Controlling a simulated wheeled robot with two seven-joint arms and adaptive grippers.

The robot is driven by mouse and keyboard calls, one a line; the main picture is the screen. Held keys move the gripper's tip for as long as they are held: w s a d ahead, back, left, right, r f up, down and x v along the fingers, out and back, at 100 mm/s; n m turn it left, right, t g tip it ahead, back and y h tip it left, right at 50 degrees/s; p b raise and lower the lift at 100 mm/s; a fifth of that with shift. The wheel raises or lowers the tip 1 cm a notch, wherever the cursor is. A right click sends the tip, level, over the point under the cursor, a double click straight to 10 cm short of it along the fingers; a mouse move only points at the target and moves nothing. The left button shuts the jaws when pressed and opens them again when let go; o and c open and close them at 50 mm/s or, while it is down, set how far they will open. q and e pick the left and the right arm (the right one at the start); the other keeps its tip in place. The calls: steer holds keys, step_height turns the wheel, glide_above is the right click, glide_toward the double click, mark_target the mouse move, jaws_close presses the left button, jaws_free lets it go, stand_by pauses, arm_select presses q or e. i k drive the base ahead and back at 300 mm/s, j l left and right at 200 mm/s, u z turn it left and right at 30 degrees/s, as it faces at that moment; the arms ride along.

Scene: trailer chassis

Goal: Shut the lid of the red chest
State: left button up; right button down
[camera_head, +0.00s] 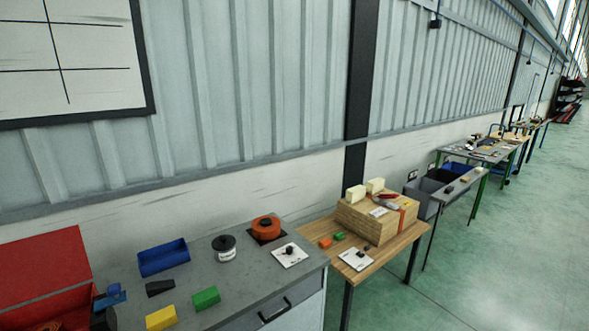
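The red chest (72,313) stands at the lower left, at the left end of the grey workbench, and is cut off by the picture's left and bottom edges. Its lid (42,263) shows as a broad red panel that looks raised, tilted back toward the wall. The lower part of the chest and most of its inside are out of frame. Neither of my grippers shows in the head view.
The grey workbench (222,299) holds a blue bin (163,257), yellow block (161,317), green block (206,298), black-lidded tin (225,249) and orange round object (266,228). Blue and black items (110,297) sit close right of the chest. Green floor (480,260) is clear at right.

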mark_target(39, 266)
steer(key=u, duration=1.8)
